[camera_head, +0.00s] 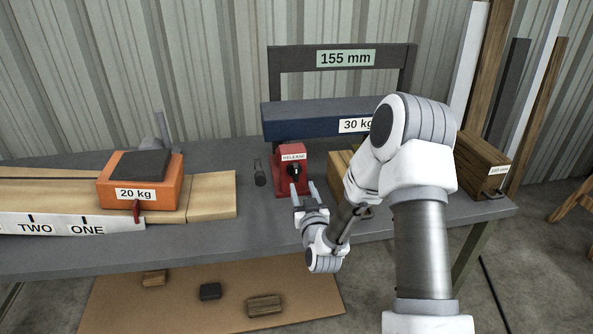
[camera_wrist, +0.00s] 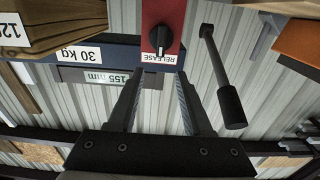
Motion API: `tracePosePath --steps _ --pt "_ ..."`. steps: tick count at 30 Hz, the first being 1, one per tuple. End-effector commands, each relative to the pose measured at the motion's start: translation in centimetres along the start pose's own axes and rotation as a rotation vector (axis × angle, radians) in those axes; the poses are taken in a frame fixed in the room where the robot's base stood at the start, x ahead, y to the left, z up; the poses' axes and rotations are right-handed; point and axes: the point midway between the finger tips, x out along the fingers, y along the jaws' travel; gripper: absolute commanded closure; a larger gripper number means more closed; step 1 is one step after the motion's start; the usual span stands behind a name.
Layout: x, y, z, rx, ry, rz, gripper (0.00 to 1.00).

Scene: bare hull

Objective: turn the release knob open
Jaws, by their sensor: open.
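The release knob (camera_head: 294,171) is a black knob on the front of a red box (camera_head: 283,182) labelled RELEASE, which stands on the grey bench under a blue beam. In the wrist view the knob (camera_wrist: 161,37) shows on the red box (camera_wrist: 176,12), with its white pointer line along the knob. My gripper (camera_head: 304,186) is in front of the red box, just short of the knob. Its two fingers (camera_wrist: 158,90) are apart with nothing between them, and the knob lies beyond their tips. The fingers and the knob look apart.
A black-handled lever (camera_head: 259,174) stands left of the red box; it also shows in the wrist view (camera_wrist: 231,105). A blue 30 kg beam (camera_head: 305,119) hangs above. An orange 20 kg block (camera_head: 115,190) sits on planks at left. Wooden blocks (camera_head: 484,163) stand at right.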

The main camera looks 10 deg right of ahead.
Motion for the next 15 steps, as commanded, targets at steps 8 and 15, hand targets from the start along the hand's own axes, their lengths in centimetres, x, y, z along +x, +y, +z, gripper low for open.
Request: tracePosePath --steps 8,15 --pt "5.2 0.0 0.0 0.001 0.002 0.001 0.50" --pt "8.4 0.0 0.0 0.001 0.002 0.000 0.50"
